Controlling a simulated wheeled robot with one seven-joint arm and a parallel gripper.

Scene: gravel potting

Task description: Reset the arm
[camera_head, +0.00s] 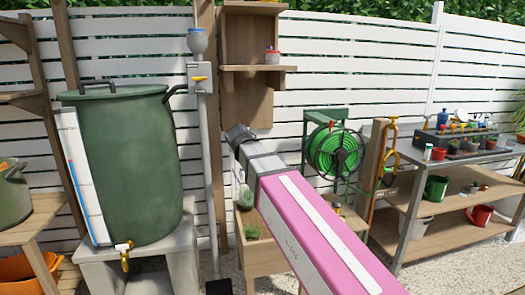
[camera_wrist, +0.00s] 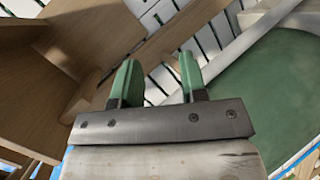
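My gripper (camera_wrist: 158,78) shows in the wrist view with its two green fingers apart and nothing between them. In the head view my pink and grey arm reaches up and away from the lower right. Its dark end (camera_head: 239,136) is in front of the white slatted fence and the wooden wall shelf (camera_head: 247,100). The fingers cannot be made out there.
A green lidded barrel (camera_head: 125,165) stands on grey blocks at left; it also fills the right of the wrist view (camera_wrist: 275,95). A grey downpipe (camera_head: 207,150) is left of my arm. A green hose reel (camera_head: 336,150) and a workbench (camera_head: 455,155) are right.

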